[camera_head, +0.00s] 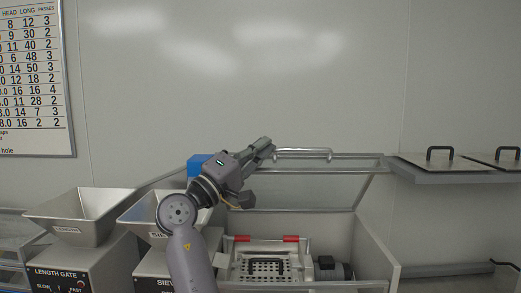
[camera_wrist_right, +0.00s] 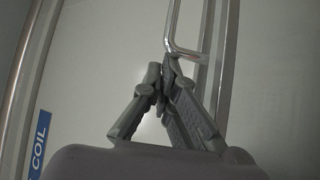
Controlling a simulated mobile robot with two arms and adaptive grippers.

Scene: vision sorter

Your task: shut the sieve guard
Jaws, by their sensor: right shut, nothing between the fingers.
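The sieve guard (camera_head: 310,194) is a clear panel in a metal frame, standing raised and tilted back above the open sieve housing (camera_head: 372,236). Its bar handle (camera_head: 303,151) runs along the top edge. My right gripper (camera_head: 268,147) is at the left end of this handle, with its fingers shut and nothing between them. In the right wrist view the shut fingertips (camera_wrist_right: 163,72) are right beside the bend of the handle (camera_wrist_right: 179,48); I cannot tell whether they touch it. My left gripper is not in view.
Inside the housing lies a perforated sieve tray (camera_head: 265,269) with red clips (camera_head: 291,239), beside a motor (camera_head: 331,268). Metal hoppers (camera_head: 84,210) stand at the left. A shelf with handled lids (camera_head: 440,160) is at the right.

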